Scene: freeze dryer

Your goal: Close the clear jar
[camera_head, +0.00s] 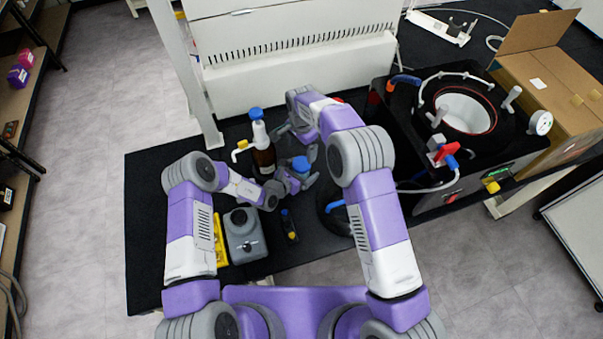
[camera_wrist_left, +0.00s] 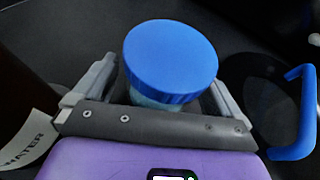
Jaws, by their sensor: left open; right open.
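The clear jar (camera_wrist_left: 158,101) shows as a narrow translucent band under its round blue lid (camera_wrist_left: 170,60) in the left wrist view. The lid rests over the jar top and looks about level; whether it is screwed tight cannot be told. The lid also shows in the head view (camera_head: 300,163). My left gripper (camera_wrist_left: 165,95) is open, with one finger on each side of the jar below the lid. It also shows in the head view (camera_head: 299,180). My right gripper (camera_head: 298,141) is open just behind the lid, apart from it. Most of the jar body is hidden.
A brown bottle (camera_head: 264,158) with a blue-topped dispenser stands left of my grippers. A grey device (camera_head: 244,236) and a yellow rack (camera_head: 220,240) are at the front of the black bench. The freeze dryer (camera_head: 465,109) stands at right. The bench's left end is clear.

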